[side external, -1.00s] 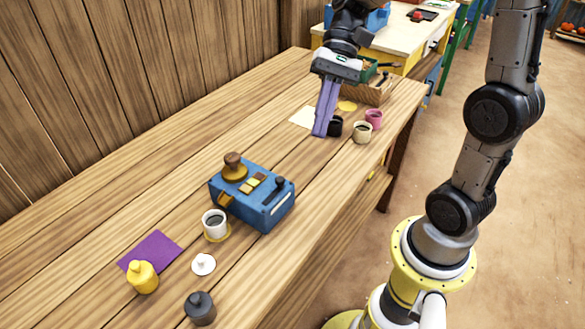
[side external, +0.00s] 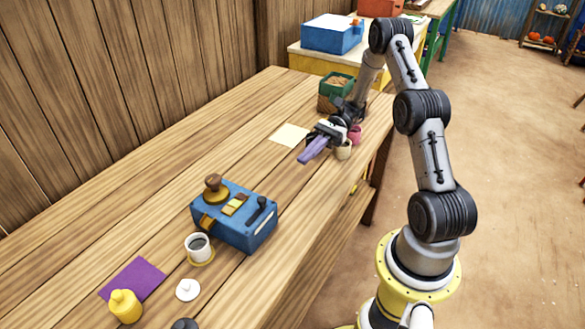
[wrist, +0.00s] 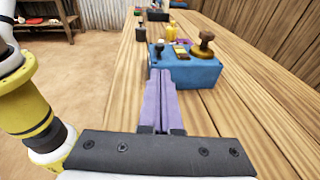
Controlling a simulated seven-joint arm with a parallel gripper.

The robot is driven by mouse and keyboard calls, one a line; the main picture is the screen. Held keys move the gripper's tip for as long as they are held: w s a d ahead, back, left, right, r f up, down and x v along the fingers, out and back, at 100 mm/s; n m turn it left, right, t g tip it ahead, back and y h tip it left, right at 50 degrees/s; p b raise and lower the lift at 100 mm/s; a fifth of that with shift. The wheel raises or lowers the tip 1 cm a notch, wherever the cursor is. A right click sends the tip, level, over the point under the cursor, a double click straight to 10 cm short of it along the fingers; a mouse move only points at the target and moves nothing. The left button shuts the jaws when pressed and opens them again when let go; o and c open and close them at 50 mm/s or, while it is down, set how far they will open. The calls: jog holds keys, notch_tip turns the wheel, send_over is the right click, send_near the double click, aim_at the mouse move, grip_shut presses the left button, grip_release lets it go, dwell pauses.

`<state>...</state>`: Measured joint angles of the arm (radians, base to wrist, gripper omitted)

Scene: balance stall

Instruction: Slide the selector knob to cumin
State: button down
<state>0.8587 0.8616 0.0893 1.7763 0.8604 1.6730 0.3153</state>
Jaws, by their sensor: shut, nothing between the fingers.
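The blue box (side external: 232,228) stands on the wooden table, with a dark slider knob (side external: 262,203) on top near its right end. In the wrist view the box (wrist: 190,76) is ahead and the dark knob (wrist: 159,46) shows just beyond my fingertips. Small yellow and brown patches (side external: 236,205) lie beside the slider; no cumin label is readable. My gripper (side external: 302,160) has long purple fingers, shut and empty. It is above the table, behind and right of the box, tilted low and pointing toward it. In the wrist view my fingers (wrist: 161,74) overlap the box's near edge; they are apart from it.
A brown-and-gold stamper-like handle (side external: 215,188) rises from the box. A cup of dark liquid (side external: 198,248) stands in front. Cream (side external: 343,150) and pink (side external: 355,135) cups stand close to my gripper.

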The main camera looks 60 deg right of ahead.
send_near(261, 214)
jog(key=a, duration=0.1)
jog(key=w+a+r, duration=0.1)
jog(key=a, duration=0.2)
jog(key=shift+w+r, duration=0.3)
jog(key=shift+s+r+x, duration=0.15)
jog(key=shift+x, duration=0.8)
jog(key=shift+s+r+x, duration=0.15)
jog(key=shift+r+x, duration=0.05)
jog(key=shift+x, duration=0.75)
jog(key=shift+s+r+x, duration=0.15)
jog(key=shift+x, duration=0.8)
jog(key=shift+a, duration=0.15)
